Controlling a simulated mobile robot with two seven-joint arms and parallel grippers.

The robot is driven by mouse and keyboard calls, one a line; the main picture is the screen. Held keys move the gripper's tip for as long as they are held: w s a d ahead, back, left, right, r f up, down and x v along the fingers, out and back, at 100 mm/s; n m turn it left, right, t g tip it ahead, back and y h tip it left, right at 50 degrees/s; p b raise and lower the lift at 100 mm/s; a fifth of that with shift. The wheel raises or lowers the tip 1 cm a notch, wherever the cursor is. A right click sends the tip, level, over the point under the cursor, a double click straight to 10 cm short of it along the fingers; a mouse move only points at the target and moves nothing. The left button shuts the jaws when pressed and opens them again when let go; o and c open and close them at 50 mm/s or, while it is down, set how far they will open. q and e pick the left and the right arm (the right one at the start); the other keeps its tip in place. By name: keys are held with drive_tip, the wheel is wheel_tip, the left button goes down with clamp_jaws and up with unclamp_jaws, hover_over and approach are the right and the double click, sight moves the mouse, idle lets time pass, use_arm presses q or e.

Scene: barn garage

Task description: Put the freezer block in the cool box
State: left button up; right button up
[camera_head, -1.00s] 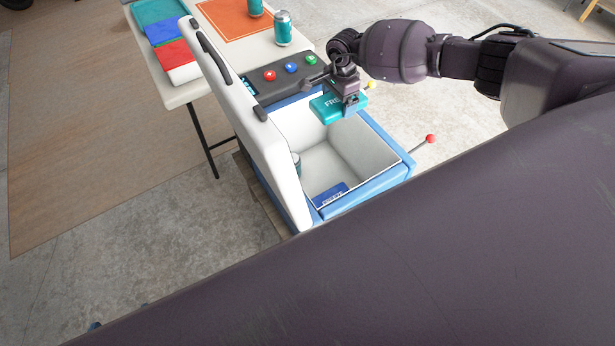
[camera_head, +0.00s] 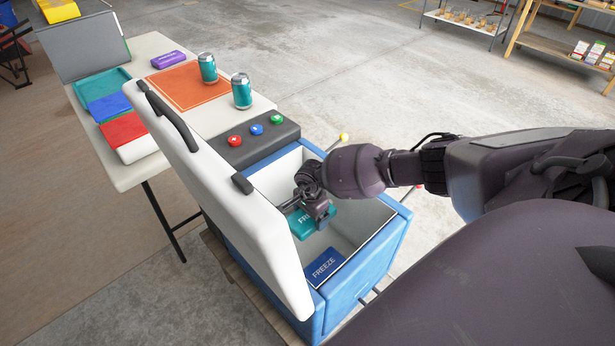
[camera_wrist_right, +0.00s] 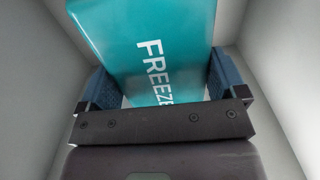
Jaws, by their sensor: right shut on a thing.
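A blue block (camera_head: 324,264), also lettered "FREEZE", lies inside at the near end. The box floor is partly hidden by my arm. My left gripper is not in view.
A dark panel with red, blue and green buttons (camera_head: 257,129) is at the box's far end. A white table (camera_head: 150,48) behind holds two teal cans (camera_head: 242,91), an orange mat (camera_head: 190,92) and coloured packs (camera_head: 124,130). Shelves (camera_head: 560,50) stand far right.

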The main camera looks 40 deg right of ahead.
wheel_tip(320, 180, down, 11)
drive_tip(key=b, duration=0.3)
drive_tip(key=shift+f, duration=0.35)
drive_tip(key=shift+w+r, duration=0.1)
drive_tip(key=shift+r, duration=0.1)
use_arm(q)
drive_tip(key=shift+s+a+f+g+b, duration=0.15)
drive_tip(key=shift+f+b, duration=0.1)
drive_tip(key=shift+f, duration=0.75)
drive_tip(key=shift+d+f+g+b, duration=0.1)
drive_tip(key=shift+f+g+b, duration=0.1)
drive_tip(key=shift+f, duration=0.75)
use_arm(e)
drive_tip(key=shift+f, duration=0.5)
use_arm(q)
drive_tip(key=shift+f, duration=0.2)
use_arm(e)
drive_tip(key=shift+f, duration=0.2)
